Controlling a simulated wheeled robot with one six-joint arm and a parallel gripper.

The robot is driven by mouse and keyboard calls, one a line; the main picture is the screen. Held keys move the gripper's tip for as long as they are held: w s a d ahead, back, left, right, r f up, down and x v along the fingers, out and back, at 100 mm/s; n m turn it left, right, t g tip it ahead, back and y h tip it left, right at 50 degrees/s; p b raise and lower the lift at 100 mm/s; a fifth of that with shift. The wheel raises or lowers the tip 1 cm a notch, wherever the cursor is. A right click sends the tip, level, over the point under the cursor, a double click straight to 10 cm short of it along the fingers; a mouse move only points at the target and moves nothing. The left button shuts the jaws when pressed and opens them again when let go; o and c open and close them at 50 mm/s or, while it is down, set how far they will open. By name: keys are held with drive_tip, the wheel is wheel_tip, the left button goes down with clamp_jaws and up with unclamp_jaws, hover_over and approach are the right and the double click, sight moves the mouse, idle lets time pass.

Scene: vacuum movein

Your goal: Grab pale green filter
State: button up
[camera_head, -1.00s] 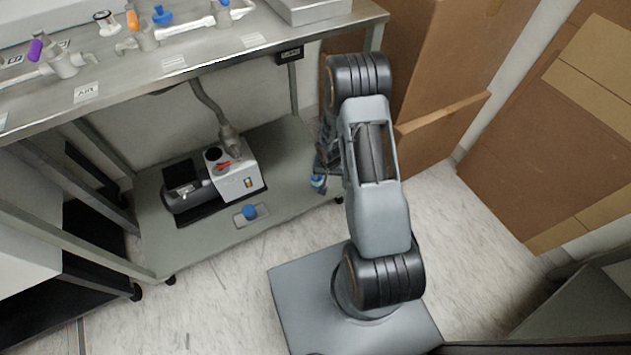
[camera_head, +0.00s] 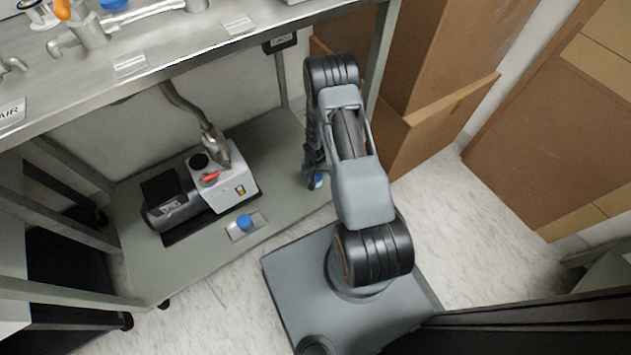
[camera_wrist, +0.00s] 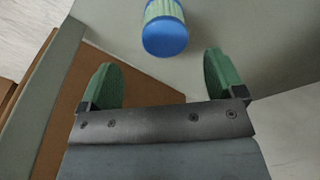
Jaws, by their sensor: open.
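The pale green filter (camera_wrist: 163,10) has a blue end cap and shows at the top of the wrist view, cut off by the frame edge. It lies beyond and between my two fingertips, not between the fingers. In the head view only a small part of the filter (camera_head: 318,181) shows, on the right part of the lower shelf beside my arm. My gripper (camera_wrist: 165,75) is open and empty, with green finger pads. In the head view my gripper is mostly hidden by my arm.
A vacuum pump (camera_head: 200,190) with a hose stands on the lower shelf (camera_head: 275,150). A small plate with a blue knob (camera_head: 244,222) lies in front of it. The bench top (camera_head: 180,58) hangs above. Cardboard boxes (camera_head: 430,120) stand at right.

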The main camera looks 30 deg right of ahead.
sight(316, 178)
drive_tip(key=shift+w+f+b, duration=0.2)
drive_tip(key=shift+f+b, duration=0.3)
drive_tip(key=shift+f, duration=0.85)
drive_tip(key=shift+w+f+b, duration=0.15)
drive_tip(key=shift+f+b, duration=0.4)
drive_tip(key=shift+f, duration=0.8)
drive_tip(key=shift+w+f+b, duration=0.2)
drive_tip(key=shift+f+b, duration=0.3)
drive_tip(key=shift+f, duration=0.85)
drive_tip(key=shift+r, duration=0.1)
drive_tip(key=c, duration=1)
